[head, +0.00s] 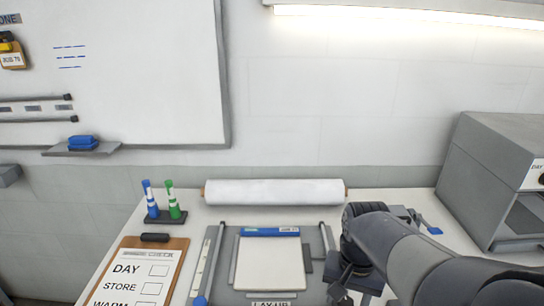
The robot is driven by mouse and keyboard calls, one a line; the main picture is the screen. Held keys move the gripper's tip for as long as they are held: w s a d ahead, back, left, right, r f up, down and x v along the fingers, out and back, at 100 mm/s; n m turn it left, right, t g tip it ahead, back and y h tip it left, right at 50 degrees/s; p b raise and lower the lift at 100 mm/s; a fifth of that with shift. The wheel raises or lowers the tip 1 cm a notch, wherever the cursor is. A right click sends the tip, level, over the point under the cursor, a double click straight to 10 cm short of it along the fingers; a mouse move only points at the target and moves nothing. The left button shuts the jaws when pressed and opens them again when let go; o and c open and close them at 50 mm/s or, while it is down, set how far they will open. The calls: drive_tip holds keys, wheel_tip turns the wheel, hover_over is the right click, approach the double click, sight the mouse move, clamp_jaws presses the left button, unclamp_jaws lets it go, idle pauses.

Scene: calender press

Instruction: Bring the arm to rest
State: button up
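My arm reaches in from the lower right over the right side of the table (415,200). Its end turns down beside the lay-up board. My gripper (352,292) is dark and partly cut off by the bottom edge, and its fingers do not show clearly. I cannot tell whether it is open or holds anything.
A white roll (275,191) lies along the table's back. A board (226,283) carries a white sheet stack with a blue strip (271,232). Blue and green markers stand in a holder (165,217) near a clipboard (124,262). A grey machine (487,165) stands right.

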drive_tip(key=shift+m, duration=0.9)
drive_tip(key=shift+s, duration=0.1)
